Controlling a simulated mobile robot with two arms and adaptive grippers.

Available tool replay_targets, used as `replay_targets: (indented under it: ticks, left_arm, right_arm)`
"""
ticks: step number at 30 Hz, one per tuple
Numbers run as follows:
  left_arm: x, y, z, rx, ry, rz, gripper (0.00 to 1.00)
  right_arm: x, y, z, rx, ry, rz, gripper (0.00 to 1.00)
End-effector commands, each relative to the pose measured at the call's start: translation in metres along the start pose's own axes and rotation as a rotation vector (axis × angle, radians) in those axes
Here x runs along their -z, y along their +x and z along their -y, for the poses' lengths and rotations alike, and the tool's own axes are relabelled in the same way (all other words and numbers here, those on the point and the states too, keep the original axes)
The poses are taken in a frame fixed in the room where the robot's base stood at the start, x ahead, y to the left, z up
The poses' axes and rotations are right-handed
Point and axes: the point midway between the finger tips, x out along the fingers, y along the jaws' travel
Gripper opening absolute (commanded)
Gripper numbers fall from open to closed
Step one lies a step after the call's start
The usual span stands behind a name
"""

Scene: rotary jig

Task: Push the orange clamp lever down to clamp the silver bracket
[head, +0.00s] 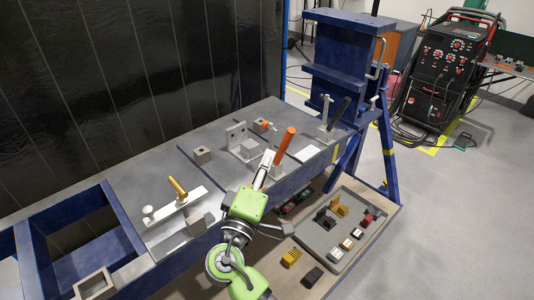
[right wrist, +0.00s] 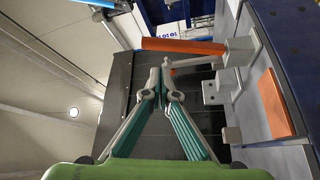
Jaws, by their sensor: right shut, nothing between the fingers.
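The orange clamp lever (head: 284,145) stands up, tilted slightly right, at the front of the table fixture. The silver bracket (head: 236,137) is an upright angled plate just left of it on the fixture plate. My right gripper (head: 268,158) is shut and empty, with its fingertips close to the left of the lever's lower part; I cannot tell if they touch. In the right wrist view, the shut fingertips (right wrist: 166,66) are just below an orange bar (right wrist: 184,46), which looks like the lever handle. My left gripper is not in view.
A second clamp with an ochre handle (head: 178,187) stands on the table's left part, near a small grey block (head: 203,155). A blue stand (head: 340,62) rises at the back right. A grey tray (head: 345,225) of small parts sits low at right.

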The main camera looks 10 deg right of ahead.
Motion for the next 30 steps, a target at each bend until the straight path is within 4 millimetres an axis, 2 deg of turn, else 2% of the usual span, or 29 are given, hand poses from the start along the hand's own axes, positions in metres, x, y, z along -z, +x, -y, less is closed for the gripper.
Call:
replay_targets:
  ticks: [1,6,12,30]
  left_arm:
    - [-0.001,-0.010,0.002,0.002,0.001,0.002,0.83]
    - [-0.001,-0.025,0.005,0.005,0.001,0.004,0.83]
    - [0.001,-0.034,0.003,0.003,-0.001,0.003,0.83]
    - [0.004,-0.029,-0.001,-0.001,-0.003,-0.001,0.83]
  right_arm:
    - [0.002,0.012,-0.006,-0.003,-0.003,0.001,0.00]
    - [0.001,0.043,-0.004,-0.001,-0.004,0.001,0.00]
    - [0.001,0.066,-0.002,0.001,-0.002,-0.001,0.00]
    - [0.000,0.073,0.004,0.000,0.004,0.000,0.00]
